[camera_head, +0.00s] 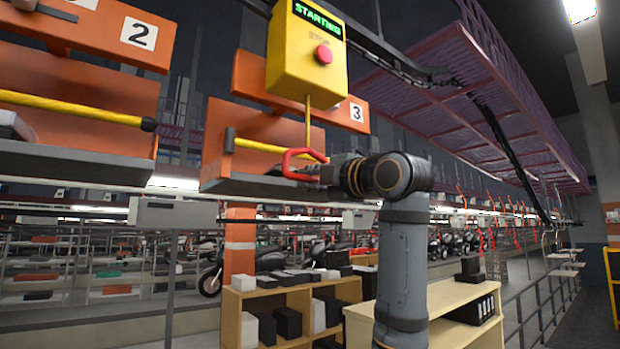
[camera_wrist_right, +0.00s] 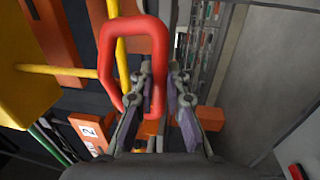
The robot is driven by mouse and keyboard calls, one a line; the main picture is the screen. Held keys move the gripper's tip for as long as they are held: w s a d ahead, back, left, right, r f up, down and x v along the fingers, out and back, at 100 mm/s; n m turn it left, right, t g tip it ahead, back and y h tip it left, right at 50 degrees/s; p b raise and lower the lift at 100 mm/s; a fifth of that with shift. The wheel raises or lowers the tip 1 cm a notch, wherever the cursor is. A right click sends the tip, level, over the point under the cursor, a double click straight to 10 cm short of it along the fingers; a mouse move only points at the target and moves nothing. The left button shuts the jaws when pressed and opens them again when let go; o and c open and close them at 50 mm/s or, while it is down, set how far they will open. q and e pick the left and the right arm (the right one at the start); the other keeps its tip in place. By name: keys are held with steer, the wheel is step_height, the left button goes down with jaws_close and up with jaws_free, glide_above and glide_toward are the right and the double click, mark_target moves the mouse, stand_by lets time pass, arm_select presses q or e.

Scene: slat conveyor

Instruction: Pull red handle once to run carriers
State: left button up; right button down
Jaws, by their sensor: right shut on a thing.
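The red handle (camera_head: 301,157) is a looped grip at the lower end of a yellow rod (camera_head: 308,120). The rod hangs from a yellow control box (camera_head: 295,62) with a red button (camera_head: 324,54) and a green display reading "STARTING". My right gripper (camera_head: 308,172) is at the handle's lower part, shut on it. In the right wrist view the red loop (camera_wrist_right: 134,25) rises between and past the fingers of the right gripper (camera_wrist_right: 160,95). My left gripper is in neither view.
Orange carriers hang behind, one marked 2 (camera_head: 138,34) and one marked 3 (camera_head: 357,112), with yellow bars and grey trays. Wooden shelves (camera_head: 250,300) with boxes stand below. A purple mesh guard (camera_head: 480,95) runs overhead at right.

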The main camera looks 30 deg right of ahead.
mark_target(309, 150)
step_height(309, 150, up, 6)
steer(key=p, duration=0.6)
steer(key=shift+r, duration=0.1)
steer(key=c, duration=1.3)
jaws_free()
steer(key=shift+a, duration=0.1)
steer(key=s+b, duration=0.1)
steer(key=s, duration=0.2)
steer(key=s+f+b, duration=0.1)
steer(key=s, duration=0.2)
steer(key=s+d+b, duration=0.1)
steer(key=s, duration=0.2)
steer(key=shift+f, duration=0.25)
steer(key=shift+a, duration=0.1)
